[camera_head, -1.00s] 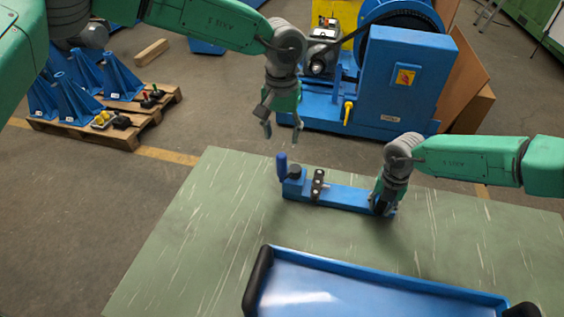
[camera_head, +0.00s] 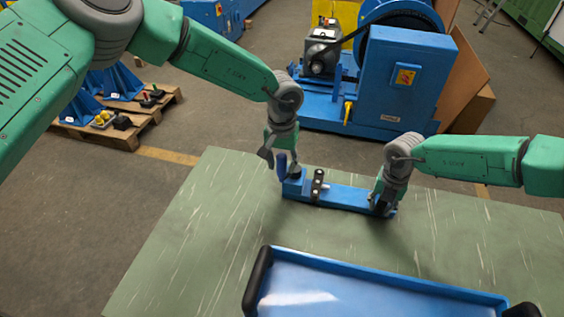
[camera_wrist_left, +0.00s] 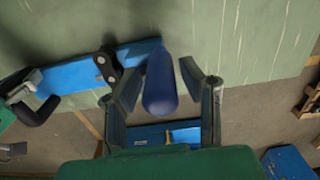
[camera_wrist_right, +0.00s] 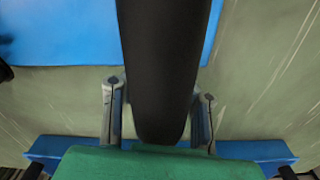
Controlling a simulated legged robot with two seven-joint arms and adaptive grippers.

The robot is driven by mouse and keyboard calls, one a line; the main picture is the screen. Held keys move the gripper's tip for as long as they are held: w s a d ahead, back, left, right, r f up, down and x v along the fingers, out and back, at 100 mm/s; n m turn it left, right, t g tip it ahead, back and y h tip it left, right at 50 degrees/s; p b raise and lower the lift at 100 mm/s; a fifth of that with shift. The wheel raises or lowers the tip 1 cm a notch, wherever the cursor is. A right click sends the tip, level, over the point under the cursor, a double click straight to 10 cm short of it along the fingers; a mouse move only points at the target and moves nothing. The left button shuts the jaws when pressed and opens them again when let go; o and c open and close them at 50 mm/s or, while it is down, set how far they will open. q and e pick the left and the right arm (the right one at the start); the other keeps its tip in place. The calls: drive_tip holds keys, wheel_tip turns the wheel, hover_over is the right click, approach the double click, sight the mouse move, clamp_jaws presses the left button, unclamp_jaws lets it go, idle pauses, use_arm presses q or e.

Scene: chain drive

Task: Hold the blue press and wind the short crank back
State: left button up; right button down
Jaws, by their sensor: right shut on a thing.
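The blue press (camera_head: 345,198) lies as a long bar on the green table, with a dark upright bracket (camera_head: 317,187) on it. At its left end, the short crank has an upright blue grip (camera_head: 282,171) and a dark hub. My left gripper (camera_head: 279,161) is at this grip. In the left wrist view the blue grip (camera_wrist_left: 160,88) stands between its open fingers (camera_wrist_left: 160,68), with gaps showing on both sides. My right gripper (camera_head: 380,203) is shut on the black handle at the press's right end. The handle (camera_wrist_right: 165,65) fills the middle of the right wrist view.
A blue tray (camera_head: 390,268) with black handles is at the table's near edge. The green table (camera_head: 190,240) is clear at left. Beyond it stand a blue machine (camera_head: 405,85) and a pallet (camera_head: 95,130) with blue brackets.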

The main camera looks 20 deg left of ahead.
use_arm(q)
clamp_jaws()
